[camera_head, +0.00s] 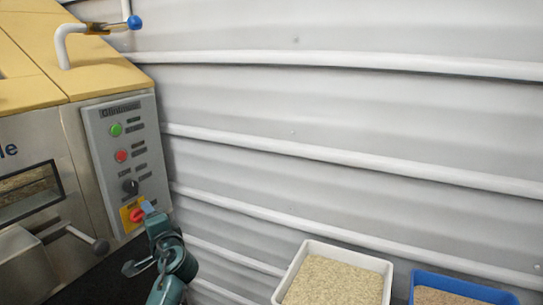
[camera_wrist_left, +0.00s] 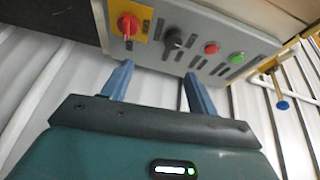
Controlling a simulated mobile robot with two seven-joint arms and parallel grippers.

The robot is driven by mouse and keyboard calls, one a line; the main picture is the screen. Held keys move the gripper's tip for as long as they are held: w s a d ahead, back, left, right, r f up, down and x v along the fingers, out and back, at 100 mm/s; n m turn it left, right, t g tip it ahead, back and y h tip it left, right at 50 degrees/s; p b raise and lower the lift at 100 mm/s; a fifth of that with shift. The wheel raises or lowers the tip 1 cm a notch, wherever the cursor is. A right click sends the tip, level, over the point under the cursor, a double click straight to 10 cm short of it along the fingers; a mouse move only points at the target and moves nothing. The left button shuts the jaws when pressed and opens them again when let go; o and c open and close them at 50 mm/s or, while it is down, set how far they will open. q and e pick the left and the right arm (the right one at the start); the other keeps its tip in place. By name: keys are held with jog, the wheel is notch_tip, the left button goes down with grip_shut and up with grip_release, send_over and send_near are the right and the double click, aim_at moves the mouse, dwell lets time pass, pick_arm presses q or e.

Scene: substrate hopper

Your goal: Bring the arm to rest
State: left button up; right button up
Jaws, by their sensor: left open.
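My left gripper (camera_head: 147,209) is at the lower left in the head view, close to the red rotary switch (camera_head: 137,215) on its yellow plate at the bottom of the grey control panel (camera_head: 125,155). In the left wrist view the gripper's two blue fingers (camera_wrist_left: 157,82) are apart with nothing between them. They point at the lower edge of the control panel (camera_wrist_left: 190,45), and the red switch (camera_wrist_left: 128,25) lies beyond the left finger. I cannot tell whether a finger touches the panel. My right gripper is in neither view.
The panel also bears a black knob (camera_head: 130,187), a red button (camera_head: 121,156) and a green button (camera_head: 116,130). A lever (camera_head: 100,245) sticks out of the machine front. A white bin (camera_head: 388,285) and a blue bin (camera_head: 465,284) of granules stand lower right, before a corrugated wall (camera_head: 350,120).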

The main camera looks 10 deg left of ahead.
pick_arm(q)
jog(key=s+d+f+t+h, duration=0.1)
jog(key=s+d+f+h, duration=1)
jog(key=s+f, duration=0.4)
jog(key=s+d+r+n+h, duration=0.3)
jog(key=s+d, duration=0.2)
jog(key=s, duration=0.4)
jog(key=s+d+r+n+h, duration=0.3)
jog(key=s+d, duration=0.2)
jog(key=s, duration=0.4)
jog(key=r+g+p, duration=0.1)
jog(key=r+p, duration=0.1)
jog(key=p, duration=0.7)
jog(key=w+r+g+y+p, duration=0.1)
jog(key=r+g+p, duration=0.1)
jog(key=p, duration=0.8)
jog(key=shift+w+d+r, duration=0.1)
jog(key=shift+d+r, duration=0.05)
jog(key=shift+r, duration=0.2)
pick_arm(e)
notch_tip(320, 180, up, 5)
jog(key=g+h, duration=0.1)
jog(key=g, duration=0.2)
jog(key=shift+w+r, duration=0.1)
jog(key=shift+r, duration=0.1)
pick_arm(q)
jog(key=shift+f, duration=0.25)
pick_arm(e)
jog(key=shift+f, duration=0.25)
